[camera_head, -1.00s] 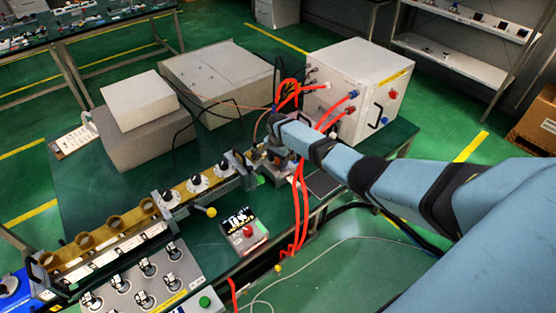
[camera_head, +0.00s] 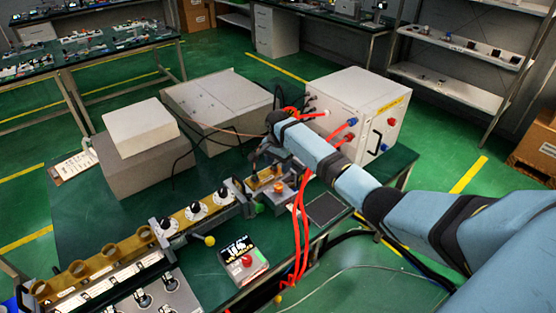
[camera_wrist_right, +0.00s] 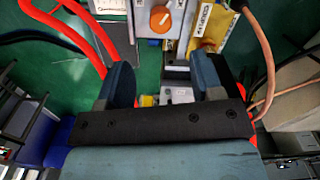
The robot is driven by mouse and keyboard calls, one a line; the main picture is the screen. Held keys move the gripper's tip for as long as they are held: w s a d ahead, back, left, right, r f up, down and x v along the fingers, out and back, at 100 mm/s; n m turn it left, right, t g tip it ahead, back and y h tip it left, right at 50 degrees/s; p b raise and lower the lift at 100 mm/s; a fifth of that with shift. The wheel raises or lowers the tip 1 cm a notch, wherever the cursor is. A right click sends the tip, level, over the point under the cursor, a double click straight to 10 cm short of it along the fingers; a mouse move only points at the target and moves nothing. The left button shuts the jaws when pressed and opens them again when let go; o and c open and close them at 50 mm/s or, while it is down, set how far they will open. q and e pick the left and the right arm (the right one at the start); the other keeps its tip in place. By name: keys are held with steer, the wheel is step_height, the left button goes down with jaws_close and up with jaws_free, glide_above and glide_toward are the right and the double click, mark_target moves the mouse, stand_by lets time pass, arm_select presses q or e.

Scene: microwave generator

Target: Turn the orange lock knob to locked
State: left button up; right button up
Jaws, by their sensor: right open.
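The orange lock knob (camera_head: 279,187) sits on a small grey block at the right end of the waveguide line on the table. In the right wrist view the orange knob (camera_wrist_right: 160,19) shows at the top centre on a light grey plate, with a pale slot mark across it. My right gripper (camera_wrist_right: 163,76) is open, its two dark fingers spread apart with nothing held between them. The knob lies beyond the fingertips, apart from them. In the head view my right gripper (camera_head: 264,156) is just behind the knob, partly hidden by its own wrist. My left gripper is not in view.
A white power box (camera_head: 345,108) with red cables (camera_head: 300,225) stands at the right. A meter with a red button (camera_head: 243,257) lies in front. Yellow labelled parts (camera_wrist_right: 213,22) stand beside the knob. Grey boxes (camera_head: 217,98) fill the back of the table.

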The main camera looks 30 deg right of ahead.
step_height(320, 180, up, 2)
steer(key=shift+r, duration=0.15)
stand_by(0.5)
